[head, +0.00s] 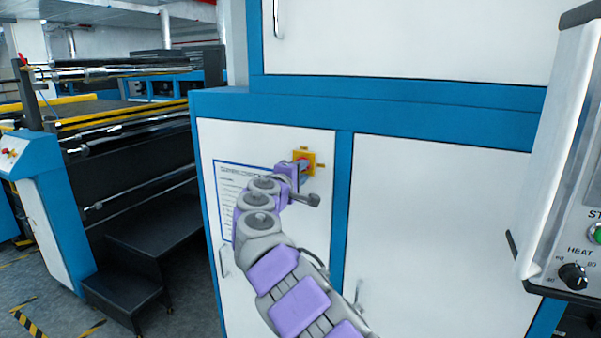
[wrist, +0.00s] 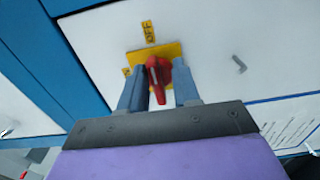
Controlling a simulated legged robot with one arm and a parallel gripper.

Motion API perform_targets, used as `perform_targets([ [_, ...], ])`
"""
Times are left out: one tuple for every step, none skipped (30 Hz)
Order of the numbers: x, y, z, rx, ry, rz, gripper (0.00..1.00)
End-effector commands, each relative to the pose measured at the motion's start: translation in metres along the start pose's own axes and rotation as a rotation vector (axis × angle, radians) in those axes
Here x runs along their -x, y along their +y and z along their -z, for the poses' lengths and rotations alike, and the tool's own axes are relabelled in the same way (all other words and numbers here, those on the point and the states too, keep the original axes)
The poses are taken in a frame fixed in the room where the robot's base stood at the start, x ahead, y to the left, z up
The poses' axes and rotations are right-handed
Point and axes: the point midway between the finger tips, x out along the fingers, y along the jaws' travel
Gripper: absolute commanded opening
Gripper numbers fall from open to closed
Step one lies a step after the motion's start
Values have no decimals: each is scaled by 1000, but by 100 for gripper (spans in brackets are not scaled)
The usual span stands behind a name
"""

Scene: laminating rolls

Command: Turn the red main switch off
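The red main switch (wrist: 157,80) is a red handle on a yellow square plate (wrist: 174,49) on a white cabinet door. In the wrist view an OFF label (wrist: 148,32) sits above the plate, and a second small yellow label (wrist: 126,71) sits at its left. The handle runs roughly up and down there; its exact angle is hard to tell. My gripper (wrist: 159,75) is open, with one finger on each side of the handle and narrow gaps visible. In the head view the yellow plate (head: 312,162) is partly behind my gripper (head: 302,168), and the red handle is mostly hidden.
A printed notice (head: 228,180) is on the same door, partly behind my arm. A blue cabinet frame (head: 341,200) surrounds the white doors. A control box (head: 563,150) with a heat knob (head: 572,275) stands at the right. Black steps (head: 125,285) and a roller machine are at the left.

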Motion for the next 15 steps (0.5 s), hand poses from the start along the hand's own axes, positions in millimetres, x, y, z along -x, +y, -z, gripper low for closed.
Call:
perform_targets([
  [0,1,0,0,0,-1,37],
  [0,1,0,0,0,-2,39],
  [0,2,-1,-1,0,-3,39],
  [1,2,-1,-1,0,-3,39],
  [1,3,-1,-1,0,-4,39],
  [1,3,-1,-1,0,-4,39],
  [1,3,-1,-1,0,-4,39],
  [1,3,-1,-1,0,-5,39],
  [1,4,-1,-1,0,-5,39],
  [1,4,-1,-1,0,-5,39],
  [2,4,-1,-1,0,-6,39],
  [3,4,-1,-1,0,-6,39],
  [5,5,-1,0,1,-7,39],
  [6,5,0,0,1,-7,39],
  [9,5,0,1,2,-8,39],
])
